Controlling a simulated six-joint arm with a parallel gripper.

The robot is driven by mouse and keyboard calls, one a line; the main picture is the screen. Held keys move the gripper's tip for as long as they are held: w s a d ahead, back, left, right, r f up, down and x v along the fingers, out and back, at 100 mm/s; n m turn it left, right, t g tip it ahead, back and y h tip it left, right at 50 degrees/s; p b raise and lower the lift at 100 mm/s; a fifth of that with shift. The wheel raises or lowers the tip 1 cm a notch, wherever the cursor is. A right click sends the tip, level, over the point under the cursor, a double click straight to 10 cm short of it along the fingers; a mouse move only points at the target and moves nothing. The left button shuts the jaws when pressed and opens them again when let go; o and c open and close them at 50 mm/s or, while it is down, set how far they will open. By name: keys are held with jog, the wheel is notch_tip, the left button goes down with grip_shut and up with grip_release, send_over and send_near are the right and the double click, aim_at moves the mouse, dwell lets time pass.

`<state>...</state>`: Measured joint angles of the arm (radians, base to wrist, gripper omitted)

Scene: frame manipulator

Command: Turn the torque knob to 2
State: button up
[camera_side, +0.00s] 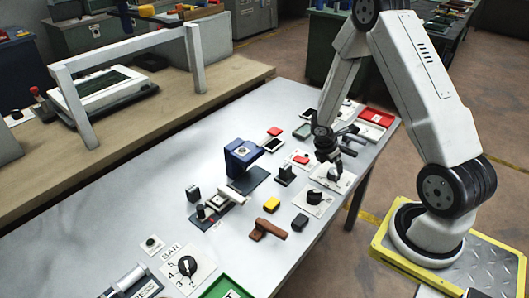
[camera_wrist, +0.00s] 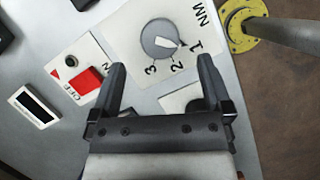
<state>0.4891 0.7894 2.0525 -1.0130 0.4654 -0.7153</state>
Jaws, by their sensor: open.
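The torque knob (camera_wrist: 154,45) is a round grey dial on a white plate (camera_wrist: 122,30) marked 1, 2, 3 and NM. Its white pointer (camera_wrist: 177,44) is directed close to the 1, with the 2 below it. My gripper (camera_wrist: 160,72) is open, its two dark fingers apart, with nothing between them. The knob lies beyond the fingertips in the wrist view, and they do not appear to touch it. In the side view my gripper (camera_side: 329,158) hangs low over the knob's white plate (camera_side: 345,184) near the table's right edge; the knob is mostly hidden there.
A red OFF switch (camera_wrist: 89,79) sits left of the knob. Another white plate (camera_wrist: 172,101) lies close by, partly hidden by my right finger. A black knob plate (camera_side: 314,198), a yellow block (camera_side: 271,205) and a brown handle (camera_side: 268,230) lie nearer the camera.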

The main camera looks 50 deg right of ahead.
aim_at(334, 170)
jog(key=shift+x, duration=2.6)
jog(key=c, duration=1.3)
jog(key=shift+o, duration=0.2)
jog(key=shift+m, duration=0.4)
jog(key=m, duration=0.2)
jog(key=m+g+y, duration=0.1)
jog(key=m, duration=0.1)
jog(key=shift+d+g, duration=0.1)
jog(key=shift+g, duration=0.2)
jog(key=m+y, duration=0.1)
jog(key=m, duration=0.3)
jog(key=shift+w+g, duration=0.1)
jog(key=shift+g, duration=0.3)
